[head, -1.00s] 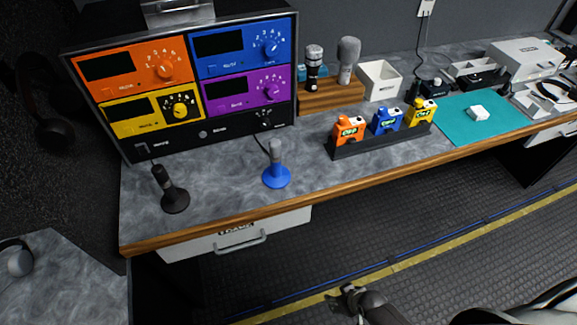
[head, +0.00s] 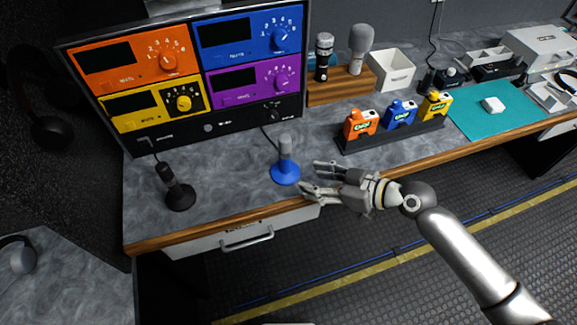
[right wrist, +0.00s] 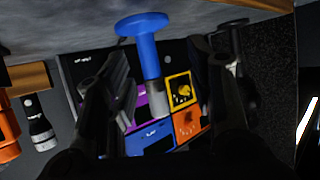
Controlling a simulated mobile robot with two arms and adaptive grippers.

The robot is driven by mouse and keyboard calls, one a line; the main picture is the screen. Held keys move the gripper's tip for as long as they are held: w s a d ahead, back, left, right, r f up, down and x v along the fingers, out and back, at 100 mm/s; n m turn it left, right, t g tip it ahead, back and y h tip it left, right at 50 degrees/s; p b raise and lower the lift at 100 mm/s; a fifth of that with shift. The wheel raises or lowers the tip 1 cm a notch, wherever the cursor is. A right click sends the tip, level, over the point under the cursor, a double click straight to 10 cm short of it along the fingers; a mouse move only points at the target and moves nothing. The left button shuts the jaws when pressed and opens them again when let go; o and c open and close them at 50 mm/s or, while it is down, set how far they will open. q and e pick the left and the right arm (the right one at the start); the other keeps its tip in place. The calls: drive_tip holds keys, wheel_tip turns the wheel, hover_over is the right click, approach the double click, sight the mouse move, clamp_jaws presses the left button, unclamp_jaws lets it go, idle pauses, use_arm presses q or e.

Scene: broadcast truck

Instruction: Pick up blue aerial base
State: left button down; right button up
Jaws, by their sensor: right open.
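The blue aerial base (head: 285,175) stands upright on the desk, a round blue foot with a grey stem on top. It sits in front of the equipment rack. My right gripper (head: 309,177) is open just to the right of it, its fingers pointing left toward it, apart from it as far as I can tell. In the right wrist view, which looks upside down, the blue aerial base (right wrist: 150,55) shows beyond and between the two open fingers (right wrist: 160,80). My left gripper is not in view.
A black aerial base (head: 178,196) stands to the left on the grey desk (head: 232,190). The rack (head: 200,75) with coloured panels is behind. A black holder (head: 392,137) with orange, blue and yellow devices is to the right.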

sight(286, 163)
drive_tip(key=shift+w+d+r, duration=0.2)
drive_tip(key=shift+w+r, duration=0.05)
drive_tip(key=shift+w, duration=0.2)
drive_tip(key=shift+w+d+r, duration=0.2)
drive_tip(key=shift+w+r, duration=0.05)
drive_tip(key=shift+w, duration=0.2)
drive_tip(key=shift+t, duration=0.3)
drive_tip(key=p+x, duration=0.1)
drive_tip(key=x, duration=0.3)
drive_tip(key=shift+w+a+r, duration=0.1)
drive_tip(key=shift+w+a, duration=0.05)
drive_tip(key=shift+a, duration=0.1)
drive_tip(key=shift+w+a+f+p, duration=0.25)
drive_tip(key=shift+a+f+p, duration=0.05)
drive_tip(key=shift+a+p, duration=0.1)
drive_tip(key=shift+w+a+p, duration=0.25)
drive_tip(key=shift+a+p, duration=0.1)
drive_tip(key=shift+a, duration=0.05)
drive_tip(key=p+x, duration=0.1)
drive_tip(key=x, duration=0.2)
drive_tip(key=shift+f, duration=0.1)
drive_tip(key=shift+w+a+f, duration=0.3)
drive_tip(key=shift+a+f, duration=0.05)
drive_tip(key=shift+a, duration=0.1)
drive_tip(key=shift+r, duration=0.1)
clamp_jaws()
